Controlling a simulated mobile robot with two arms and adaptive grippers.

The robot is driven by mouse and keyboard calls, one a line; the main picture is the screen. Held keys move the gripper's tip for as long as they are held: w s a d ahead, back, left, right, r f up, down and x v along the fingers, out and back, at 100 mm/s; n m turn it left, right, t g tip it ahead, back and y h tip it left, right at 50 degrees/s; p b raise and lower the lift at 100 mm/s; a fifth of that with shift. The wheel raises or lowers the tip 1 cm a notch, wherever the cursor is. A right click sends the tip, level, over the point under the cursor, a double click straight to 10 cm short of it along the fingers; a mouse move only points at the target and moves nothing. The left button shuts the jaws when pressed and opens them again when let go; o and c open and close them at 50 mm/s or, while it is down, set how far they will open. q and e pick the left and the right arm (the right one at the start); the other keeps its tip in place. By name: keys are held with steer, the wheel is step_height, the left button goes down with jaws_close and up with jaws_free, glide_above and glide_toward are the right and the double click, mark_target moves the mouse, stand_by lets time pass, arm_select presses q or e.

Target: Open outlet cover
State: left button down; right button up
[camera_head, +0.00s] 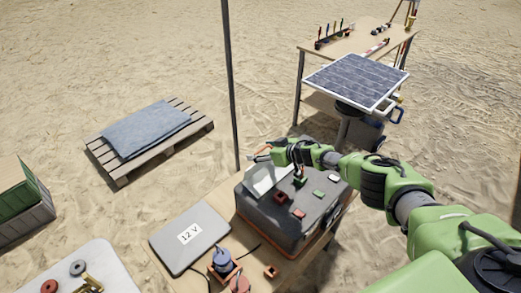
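A dark grey power box (262,215) stands on the wooden table. A pale, light grey flap (266,181), which looks like the outlet cover, is at the box's back left and appears tilted up from it. My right gripper (258,156) is at the flap's upper edge, with the green arm reaching in from the right. The fingers are small and partly hidden, so I cannot tell whether they touch the flap or are open. My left gripper is not in view.
Red and green blocks (281,197) show on the box top. A grey "12 V" panel (189,238) and a blue-topped plug-like item (222,261) lie left of the box. A thin dark pole (231,90) rises behind the table. A solar panel (357,80) stands at the back right.

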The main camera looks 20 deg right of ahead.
steer(key=shift+s+d, duration=0.15)
steer(key=shift+d, duration=0.1)
steer(key=v, duration=1.1)
steer(key=shift+s+r, duration=0.3)
steer(key=shift+a, duration=0.1)
steer(key=shift+c, duration=0.4)
